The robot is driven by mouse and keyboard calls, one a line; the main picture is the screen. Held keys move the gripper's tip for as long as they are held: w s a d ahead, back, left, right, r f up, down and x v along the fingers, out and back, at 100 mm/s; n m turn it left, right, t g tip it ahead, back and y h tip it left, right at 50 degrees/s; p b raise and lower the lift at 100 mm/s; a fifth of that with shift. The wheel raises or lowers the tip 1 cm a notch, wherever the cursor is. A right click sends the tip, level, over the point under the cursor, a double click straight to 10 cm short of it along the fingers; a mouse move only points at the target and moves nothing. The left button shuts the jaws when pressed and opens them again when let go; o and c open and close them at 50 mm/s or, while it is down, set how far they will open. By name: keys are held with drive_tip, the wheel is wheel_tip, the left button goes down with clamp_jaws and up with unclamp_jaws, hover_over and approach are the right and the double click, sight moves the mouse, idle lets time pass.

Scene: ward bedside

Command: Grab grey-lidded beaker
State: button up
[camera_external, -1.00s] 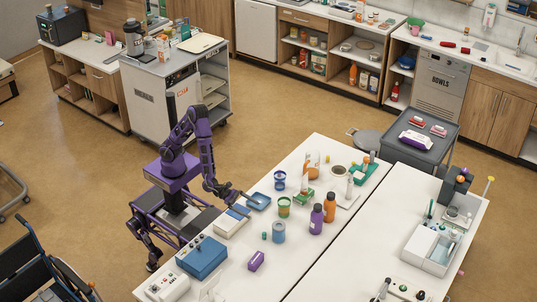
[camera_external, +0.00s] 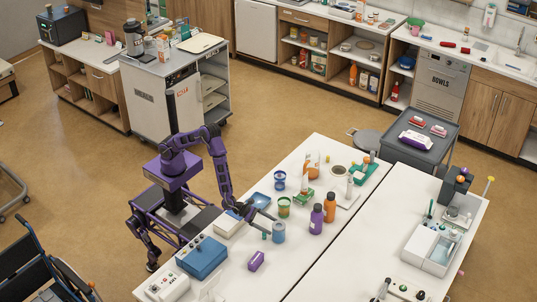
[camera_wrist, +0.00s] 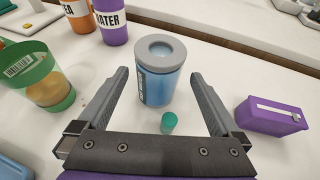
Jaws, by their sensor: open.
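The grey-lidded beaker (camera_wrist: 162,75) is blue and translucent with a grey ring-shaped lid and a barcode label on its side. It stands upright on the white table, and it also shows in the external view (camera_external: 278,232). My gripper (camera_wrist: 158,80) is open and low over the table. In the wrist view its two fingers reach toward the beaker, which appears between and at their tips; I cannot tell whether they touch it. A small teal cylinder (camera_wrist: 169,122) sits in the space between the fingers, in front of the beaker.
A green-rimmed cup (camera_wrist: 40,80) stands left of the left finger. A purple box (camera_wrist: 270,116) lies right of the right finger. Purple (camera_external: 317,219) and orange (camera_external: 330,207) bottles stand behind the beaker. A blue case (camera_external: 201,257) is near my base.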

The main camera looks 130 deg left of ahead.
sight(279, 229)
drive_tip(key=shift+r+p+x, duration=0.15)
drive_tip(key=shift+p+x, duration=0.05)
drive_tip(key=shift+x, duration=1.15)
drive_tip(key=shift+r+p+x, duration=0.15)
drive_tip(key=shift+p+x, duration=0.05)
drive_tip(key=shift+x, duration=1.15)
drive_tip(key=shift+a, duration=0.1)
drive_tip(key=shift+c, duration=0.3)
drive_tip(key=c, duration=1.4)
drive_tip(key=shift+w, duration=0.1)
drive_tip(key=shift+c, duration=0.5)
drive_tip(key=shift+r, duration=0.1)
